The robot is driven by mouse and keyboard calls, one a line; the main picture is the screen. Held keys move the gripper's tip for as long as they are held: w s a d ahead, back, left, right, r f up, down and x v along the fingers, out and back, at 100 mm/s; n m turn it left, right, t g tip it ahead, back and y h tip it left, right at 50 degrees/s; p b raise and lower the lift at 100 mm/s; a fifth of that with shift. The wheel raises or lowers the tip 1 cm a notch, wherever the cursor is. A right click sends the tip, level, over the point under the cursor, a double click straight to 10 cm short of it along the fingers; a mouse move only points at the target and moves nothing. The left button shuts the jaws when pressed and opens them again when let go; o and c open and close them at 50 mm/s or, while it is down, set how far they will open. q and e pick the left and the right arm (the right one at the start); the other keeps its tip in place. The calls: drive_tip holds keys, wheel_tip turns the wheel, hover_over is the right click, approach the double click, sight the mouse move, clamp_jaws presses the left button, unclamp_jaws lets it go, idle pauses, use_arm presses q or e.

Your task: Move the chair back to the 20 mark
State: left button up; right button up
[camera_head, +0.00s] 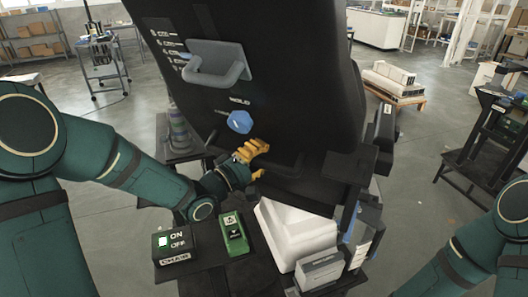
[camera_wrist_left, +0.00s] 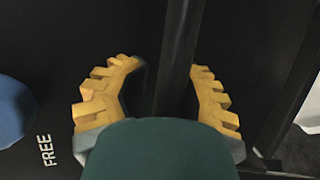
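The chair (camera_head: 270,60) is a large black padded seat with a grey handle (camera_head: 218,66) on its facing panel. White scale marks (camera_head: 176,55) run beside the handle; their numbers are too small to read. A blue knob (camera_head: 240,122) sits below, also at the left of the left wrist view (camera_wrist_left: 14,108), beside the word FREE. My left gripper (camera_head: 254,160) has yellow fingers just below and right of the knob. In the left wrist view its fingers (camera_wrist_left: 165,90) are spread on either side of a dark bar (camera_wrist_left: 180,50); contact cannot be told. My right gripper is out of view.
A black stand (camera_head: 490,140) is at right.

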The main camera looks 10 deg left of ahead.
use_arm(q)
drive_tip(key=shift+w+d+r, duration=0.1)
drive_tip(key=shift+w+r, duration=0.15)
drive_tip(key=shift+r, duration=0.05)
drive_tip(key=v, duration=1.2)
drive_tip(key=shift+o, duration=0.3)
